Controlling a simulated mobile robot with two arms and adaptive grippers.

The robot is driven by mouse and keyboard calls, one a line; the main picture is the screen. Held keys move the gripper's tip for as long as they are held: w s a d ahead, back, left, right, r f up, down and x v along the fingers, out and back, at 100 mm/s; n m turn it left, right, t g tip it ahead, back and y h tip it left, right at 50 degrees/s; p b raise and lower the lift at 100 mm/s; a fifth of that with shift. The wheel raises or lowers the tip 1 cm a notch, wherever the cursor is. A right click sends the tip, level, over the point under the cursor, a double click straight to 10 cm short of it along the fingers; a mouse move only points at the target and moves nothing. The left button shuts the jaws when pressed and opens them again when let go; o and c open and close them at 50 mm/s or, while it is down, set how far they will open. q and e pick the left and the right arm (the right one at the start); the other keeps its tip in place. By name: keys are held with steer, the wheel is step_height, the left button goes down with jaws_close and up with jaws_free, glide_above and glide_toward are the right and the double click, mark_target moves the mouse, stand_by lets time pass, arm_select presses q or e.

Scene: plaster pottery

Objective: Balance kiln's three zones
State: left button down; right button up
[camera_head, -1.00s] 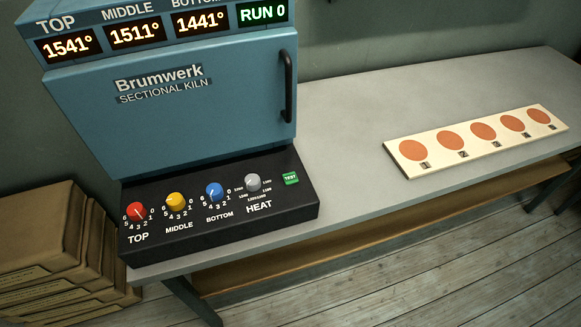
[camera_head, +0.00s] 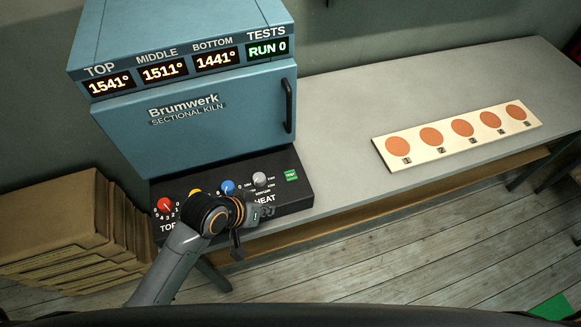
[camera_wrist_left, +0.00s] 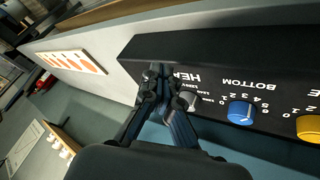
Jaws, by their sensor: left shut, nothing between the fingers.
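The blue kiln (camera_head: 200,120) stands on the bench with its door closed. Its displays read TOP 1541°, MIDDLE 1511°, BOTTOM 1441° and TESTS RUN 0. On its black panel are the red TOP knob (camera_head: 165,205), the blue BOTTOM knob (camera_head: 227,187), the grey HEAT knob (camera_head: 259,179) and the green TEST button (camera_head: 291,174). The yellow MIDDLE knob (camera_head: 194,193) is mostly behind my wrist. My left gripper (camera_head: 262,213) is shut and empty, in front of the panel near the HEAT label. In the left wrist view, its fingers (camera_wrist_left: 158,80) partly cover that label. My right gripper is not in view.
A cream board (camera_head: 455,137) with several orange discs and numbers lies on the grey bench (camera_head: 400,90) at the right. Stacked cardboard boxes (camera_head: 60,220) stand left of the bench. The bench between kiln and board is clear.

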arm_select(q)
steer(key=w+d+r+h+p, duration=0.1)
steer(key=w+d+r+h, duration=0.1)
steer(key=w+d+r, duration=0.3)
steer(key=w+r, duration=0.3)
steer(key=w, duration=0.4)
steer(key=shift+w+r+n+h+p, duration=0.15)
steer(key=shift+r+n+h+p, duration=0.15)
steer(key=shift+h+p, duration=0.1)
steer(key=shift+d+f, duration=0.1)
steer(key=shift+d, duration=0.05)
steer(key=b, duration=0.7)
glide_above(288, 176)
step_height(288, 176, down, 6)
steer(key=shift+f, duration=0.2)
steer(key=shift+f+b, duration=0.35)
steer(key=shift+f, duration=0.8)
steer(key=shift+f, duration=0.1)
